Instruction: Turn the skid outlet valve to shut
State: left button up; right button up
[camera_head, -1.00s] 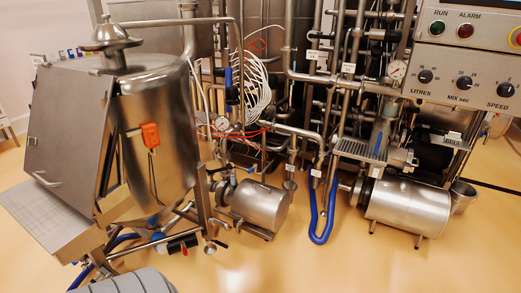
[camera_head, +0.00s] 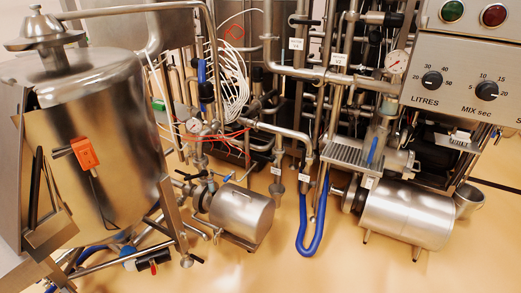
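Neither of my grippers is in view. I cannot tell for sure which valve is the skid outlet valve; no label naming it is readable. Several blue valve handles show on the pipework. One upright blue handle (camera_head: 201,71) is on the pipes behind the left pump. A small blue handle (camera_head: 228,177) lies tilted just above the left pump (camera_head: 242,214). Another slanted blue handle (camera_head: 373,150) stands by a slotted metal tray, above the right pump (camera_head: 407,213). Nothing is touching these handles.
A steel hopper (camera_head: 125,115) with an orange box (camera_head: 84,153) stands at the left. A blue hose (camera_head: 311,240) loops near the floor between the pumps. A control panel (camera_head: 465,62) with knobs and lamps overhangs the upper right. The floor (camera_head: 340,270) in front is clear.

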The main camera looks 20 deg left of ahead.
aim_at(303, 165)
jog(key=u, duration=0.25)
jog(key=i, duration=1.6)
jog(key=z, duration=0.25)
jog(key=k, duration=0.35)
jog(key=z, duration=0.3)
jog(key=i, duration=0.75)
jog(key=z, duration=0.75)
